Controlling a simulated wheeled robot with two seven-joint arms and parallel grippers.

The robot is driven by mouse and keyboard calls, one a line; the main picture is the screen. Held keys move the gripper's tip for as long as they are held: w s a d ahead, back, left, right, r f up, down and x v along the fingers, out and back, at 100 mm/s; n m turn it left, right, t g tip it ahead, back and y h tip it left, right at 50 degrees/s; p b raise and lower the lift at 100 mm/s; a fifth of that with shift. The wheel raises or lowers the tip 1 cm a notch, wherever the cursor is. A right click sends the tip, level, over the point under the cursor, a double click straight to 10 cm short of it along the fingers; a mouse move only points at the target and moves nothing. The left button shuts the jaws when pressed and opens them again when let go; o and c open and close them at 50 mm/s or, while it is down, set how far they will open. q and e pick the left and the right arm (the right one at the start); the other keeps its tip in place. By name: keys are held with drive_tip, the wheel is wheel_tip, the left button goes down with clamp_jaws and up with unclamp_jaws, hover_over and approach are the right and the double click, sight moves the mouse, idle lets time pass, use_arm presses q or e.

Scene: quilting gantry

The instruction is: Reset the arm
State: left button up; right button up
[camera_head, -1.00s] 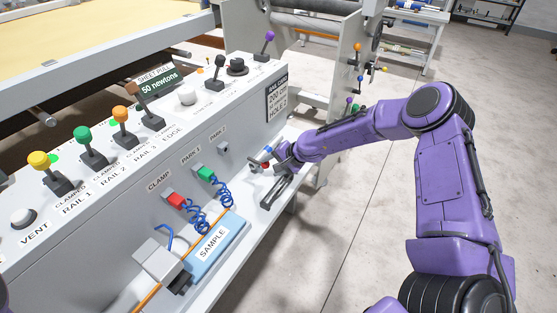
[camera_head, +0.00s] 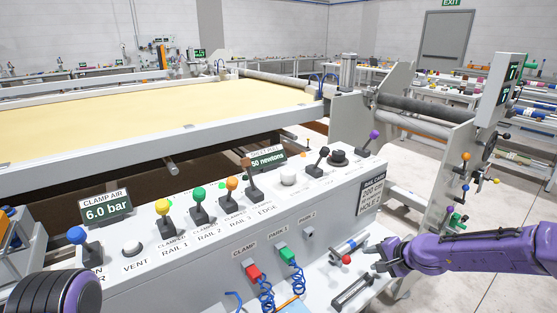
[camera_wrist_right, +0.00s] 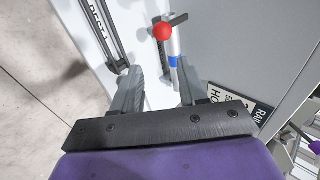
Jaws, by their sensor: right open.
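My right gripper (camera_head: 374,257) is open and empty in the head view, just right of a silver rod tool (camera_head: 349,246) with a blue band and a red ball (camera_head: 346,260). The tool lies at the ledge by the console's right end. In the right wrist view the open fingers (camera_wrist_right: 160,82) are spread, with the red ball (camera_wrist_right: 163,32) and blue band (camera_wrist_right: 174,62) beyond them. A dark slotted bracket (camera_head: 351,291) lies on the ledge beside the tool. My left gripper is out of view; only a dark, rounded part of my left arm shows at bottom left.
The grey console (camera_head: 215,250) carries several coloured levers. A red plug (camera_head: 253,272) and a green plug (camera_head: 287,255) with blue coiled cords sit on its front. The quilting frame (camera_head: 130,115) stands behind. Open floor (camera_head: 510,290) lies right.

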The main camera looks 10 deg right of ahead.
drive_tip(key=s+a+f+n+g+h, duration=0.1)
drive_tip(key=s+a+f+h, duration=0.15)
drive_tip(key=s+f, duration=0.45)
drive_tip(key=s+a+f+h, duration=0.25)
drive_tip(key=s+f, duration=0.35)
drive_tip(key=s, duration=0.3)
drive_tip(key=s+f+n+g, duration=0.2)
drive_tip(key=s+f, duration=0.1)
drive_tip(key=s, duration=0.8)
drive_tip(key=s+a+f+n+g+h, duration=0.1)
drive_tip(key=s+f+n+g, duration=0.1)
drive_tip(key=s, duration=0.9)
drive_tip(key=shift+f+n+h, duration=0.3)
drive_tip(key=shift+f+n, duration=0.15)
drive_tip(key=shift+n, duration=0.15)
